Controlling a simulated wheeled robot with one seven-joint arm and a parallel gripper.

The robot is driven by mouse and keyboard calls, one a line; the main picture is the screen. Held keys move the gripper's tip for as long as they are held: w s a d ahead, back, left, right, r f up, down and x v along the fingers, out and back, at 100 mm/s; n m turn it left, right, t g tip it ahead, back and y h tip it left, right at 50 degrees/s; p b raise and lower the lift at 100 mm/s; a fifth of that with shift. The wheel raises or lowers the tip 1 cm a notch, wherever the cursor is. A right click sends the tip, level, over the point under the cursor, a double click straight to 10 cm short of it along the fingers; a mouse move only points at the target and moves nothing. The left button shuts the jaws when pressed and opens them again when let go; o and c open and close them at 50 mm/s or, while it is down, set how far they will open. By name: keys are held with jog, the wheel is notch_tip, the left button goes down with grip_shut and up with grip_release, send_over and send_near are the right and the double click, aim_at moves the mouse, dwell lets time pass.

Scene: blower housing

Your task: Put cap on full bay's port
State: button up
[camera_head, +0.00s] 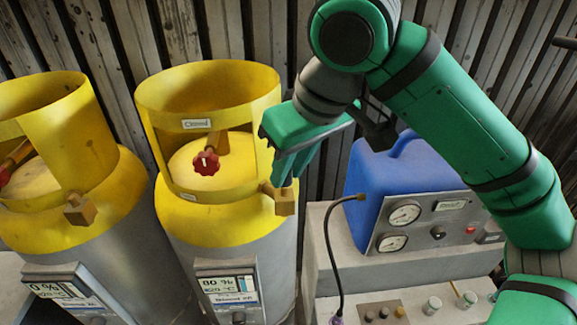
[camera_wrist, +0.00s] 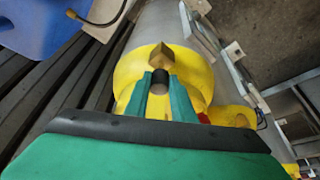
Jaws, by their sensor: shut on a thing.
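The right cylinder (camera_head: 225,190) has a yellow top with a red valve knob, and its display reads 80 %. Its brass port (camera_head: 285,203) sticks out at the right side of the yellow top. My gripper (camera_head: 287,180) is just above this port, fingers pointing down. In the wrist view my gripper (camera_wrist: 160,85) is shut on a small dark round cap (camera_wrist: 160,78). The brass port (camera_wrist: 159,55) shows right beyond the cap. I cannot tell whether they touch. In the head view the cap is hidden by the fingers.
A left cylinder (camera_head: 65,180) with a brass port (camera_head: 79,209) reads 0 %. A blue machine (camera_head: 372,180) with gauges and a black hose (camera_head: 333,250) stands on the bench at right. Several small knobbed parts (camera_head: 432,305) sit at the bench front.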

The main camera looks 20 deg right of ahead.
jog(key=shift+f, duration=1.4)
jog(key=o, duration=1.1)
jog(key=v, duration=1)
jog(key=shift+r, duration=0.35)
